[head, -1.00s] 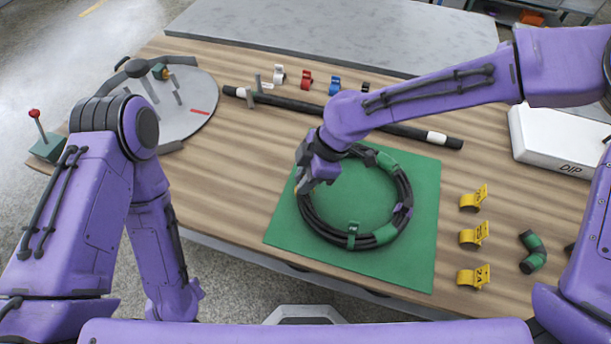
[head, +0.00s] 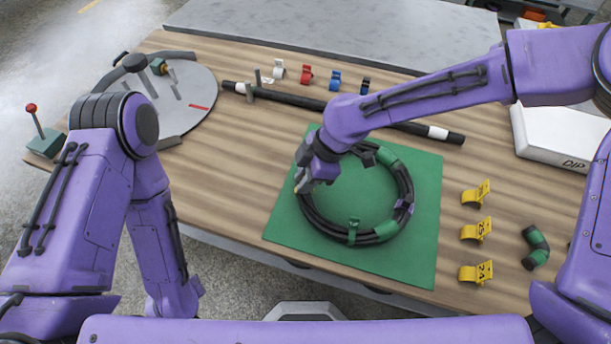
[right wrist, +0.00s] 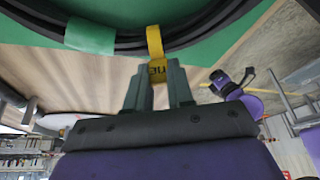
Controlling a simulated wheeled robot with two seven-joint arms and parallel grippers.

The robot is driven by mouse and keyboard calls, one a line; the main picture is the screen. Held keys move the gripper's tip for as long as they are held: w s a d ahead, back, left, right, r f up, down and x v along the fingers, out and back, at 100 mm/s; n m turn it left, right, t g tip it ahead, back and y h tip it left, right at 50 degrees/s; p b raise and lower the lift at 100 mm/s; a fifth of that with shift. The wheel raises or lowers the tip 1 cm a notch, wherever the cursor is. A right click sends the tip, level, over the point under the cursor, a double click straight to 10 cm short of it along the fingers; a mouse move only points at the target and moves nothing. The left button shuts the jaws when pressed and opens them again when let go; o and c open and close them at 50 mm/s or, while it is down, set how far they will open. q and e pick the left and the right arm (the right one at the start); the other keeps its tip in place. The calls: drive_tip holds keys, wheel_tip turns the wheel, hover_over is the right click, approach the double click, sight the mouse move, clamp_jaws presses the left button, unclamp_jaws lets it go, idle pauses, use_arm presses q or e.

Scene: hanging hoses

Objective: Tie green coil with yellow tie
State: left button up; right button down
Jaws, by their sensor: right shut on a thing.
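The black coil with green bands (head: 408,190) lies as a ring on the green mat (head: 425,262). It also shows along the top of the right wrist view (right wrist: 130,45). My right gripper (head: 303,184) is over the coil's left side and hides part of it. In the right wrist view its two fingers (right wrist: 157,78) are shut on a yellow tie (right wrist: 154,45) with dark lettering. The tie's upper end overlaps the coil's edge; I cannot tell whether it goes around the coil. My left arm shows at left, but its gripper is out of view.
Several yellow ties, such as the middle one (head: 476,230), stand right of the mat. A short black-green piece (head: 535,248) lies beyond them. A long black bar (head: 290,103) lies behind the mat. A white DIP box (head: 555,135) is at right, a grey disc (head: 185,105) at back left.

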drive_tip(key=shift+f+b, duration=0.4)
drive_tip(key=shift+f, duration=0.35)
